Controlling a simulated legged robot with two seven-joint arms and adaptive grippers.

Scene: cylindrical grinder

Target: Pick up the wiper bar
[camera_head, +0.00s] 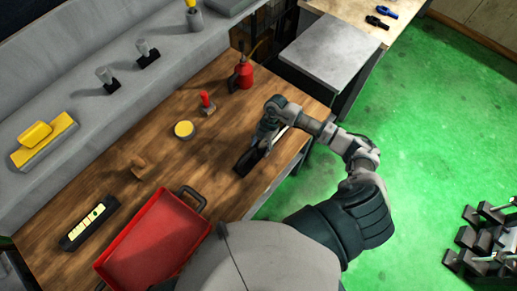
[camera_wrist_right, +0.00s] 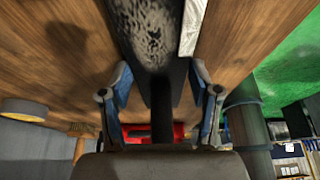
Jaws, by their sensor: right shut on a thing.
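The wiper bar (camera_head: 246,163) is a dark, narrow bar at the front edge of the wooden workbench, right of its middle in the head view. My right gripper (camera_head: 264,142) is over it, with its fingers at the bar's upper part. In the right wrist view the dark bar (camera_wrist_right: 160,70) runs between the two blue-grey fingers of my right gripper (camera_wrist_right: 161,88), which is closed around it. Its far part looks speckled grey. I cannot tell whether the bar touches the bench. My left gripper is not in view.
On the workbench (camera_head: 150,140) stand a red oil can (camera_head: 243,74), a red-handled tool (camera_head: 206,102), a round yellow tin (camera_head: 184,129), a red tray (camera_head: 155,240) and a level (camera_head: 90,223). A grey machine ledge (camera_head: 120,50) borders the back. Green floor lies right.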

